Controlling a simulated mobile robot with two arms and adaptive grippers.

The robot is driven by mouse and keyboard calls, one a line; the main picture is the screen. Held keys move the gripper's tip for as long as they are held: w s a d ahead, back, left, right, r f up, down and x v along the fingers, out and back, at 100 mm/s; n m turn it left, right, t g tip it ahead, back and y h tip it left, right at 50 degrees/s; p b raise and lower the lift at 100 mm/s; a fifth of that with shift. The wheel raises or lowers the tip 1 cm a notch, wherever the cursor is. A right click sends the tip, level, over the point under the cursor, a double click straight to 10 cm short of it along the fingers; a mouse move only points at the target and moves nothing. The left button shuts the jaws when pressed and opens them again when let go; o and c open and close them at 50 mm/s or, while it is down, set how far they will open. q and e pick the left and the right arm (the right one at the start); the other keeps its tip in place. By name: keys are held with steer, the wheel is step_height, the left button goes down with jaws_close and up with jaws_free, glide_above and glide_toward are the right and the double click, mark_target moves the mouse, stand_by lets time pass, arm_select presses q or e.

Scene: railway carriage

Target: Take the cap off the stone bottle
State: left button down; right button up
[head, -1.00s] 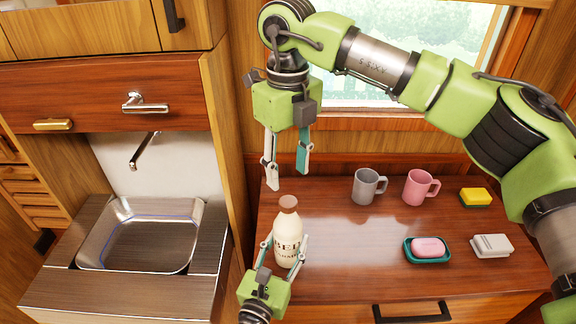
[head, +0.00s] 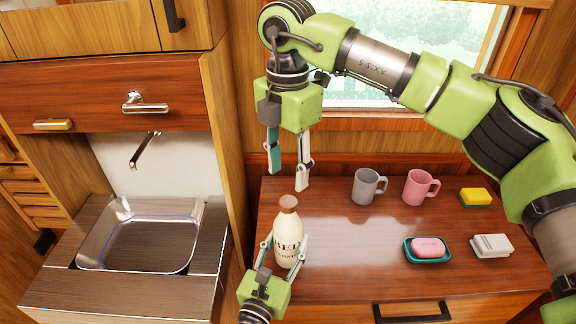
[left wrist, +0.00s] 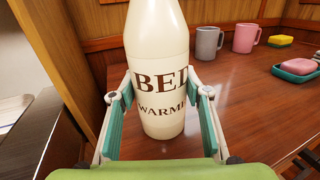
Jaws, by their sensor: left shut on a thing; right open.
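The stone bottle (head: 288,238) is cream with dark lettering and stands upright on the wooden counter. Its brown cap (head: 289,202) sits on the neck. My left gripper (head: 283,257) is shut on the bottle's body from the front. In the left wrist view the bottle (left wrist: 158,70) fills the space between the fingers of my left gripper (left wrist: 160,105); its cap is out of that view. My right gripper (head: 288,180) points down above the cap, open and empty, with a clear gap between its fingertips and the cap.
On the counter (head: 340,265) to the right are a grey mug (head: 366,187), a pink mug (head: 418,188), a yellow sponge (head: 475,197), pink soap (head: 428,247) in a teal dish and a small white box (head: 491,245). A metal sink (head: 140,245) lies left beyond a wooden panel.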

mark_target(288, 201)
steer(key=shift+f, duration=3.95)
